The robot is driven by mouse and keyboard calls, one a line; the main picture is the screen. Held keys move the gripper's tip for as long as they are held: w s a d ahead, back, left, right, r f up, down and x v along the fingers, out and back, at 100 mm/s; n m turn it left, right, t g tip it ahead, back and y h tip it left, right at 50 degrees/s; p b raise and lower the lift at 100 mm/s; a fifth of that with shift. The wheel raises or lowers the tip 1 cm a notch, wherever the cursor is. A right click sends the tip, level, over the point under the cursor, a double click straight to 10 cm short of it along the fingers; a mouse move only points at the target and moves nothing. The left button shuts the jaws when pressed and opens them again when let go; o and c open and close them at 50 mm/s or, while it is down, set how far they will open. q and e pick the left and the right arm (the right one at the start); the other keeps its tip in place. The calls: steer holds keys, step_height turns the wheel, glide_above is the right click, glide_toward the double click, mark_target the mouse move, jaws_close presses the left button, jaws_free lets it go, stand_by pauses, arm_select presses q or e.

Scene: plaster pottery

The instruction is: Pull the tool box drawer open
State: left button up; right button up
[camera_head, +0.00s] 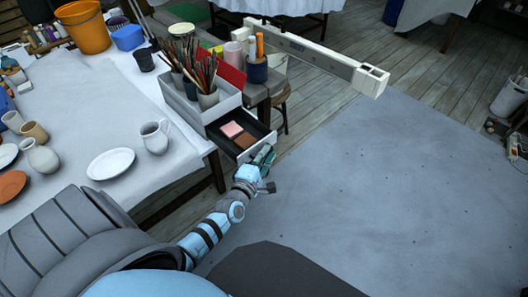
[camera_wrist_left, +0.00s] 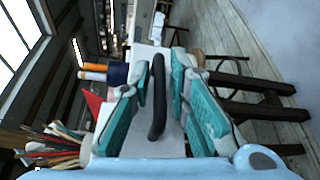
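The tool box (camera_head: 200,100) is a light grey box at the right end of the white-covered table, with brush pots on top. Its drawer (camera_head: 262,143) stands pulled out toward me, its dark inside showing a pink block (camera_head: 232,129) and a brown block (camera_head: 243,141). My left gripper (camera_head: 263,158) is at the drawer's front. In the left wrist view the black bar handle (camera_wrist_left: 157,100) lies between the two teal-padded fingers of my left gripper (camera_wrist_left: 162,85). Gaps show on both sides of the handle, so the gripper looks open around it. My right gripper is out of view.
A white jug (camera_head: 156,138) and a white plate (camera_head: 110,163) stand on the table left of the drawer. A dark blue pot (camera_head: 257,70) and a wooden stool (camera_head: 279,98) are behind the box. A wide grey surface (camera_head: 390,190) to the right is clear.

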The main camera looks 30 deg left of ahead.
arm_select(q)
steer(key=s+d+r, duration=0.1)
steer(key=s+d, duration=0.1)
steer(key=s, duration=0.9)
steer(key=shift+s, duration=0.4)
steer(key=s+d+f+m+g+h, duration=0.1)
steer(key=s+f+m+g, duration=0.45)
steer(key=f, duration=0.55)
steer(key=s+d+f+m+g+h, duration=0.1)
steer(key=s+f+m+g+h, duration=0.15)
steer(key=s+f+m, duration=0.75)
steer(key=s+f+m+g+y, duration=0.1)
steer(key=s+f+m+g, duration=0.6)
steer(key=s+f, duration=0.6)
steer(key=s, duration=0.3)
steer(key=shift+s+d+f+g, duration=0.15)
steer(key=shift+d+f+g, duration=0.1)
steer(key=shift+d+g, duration=0.05)
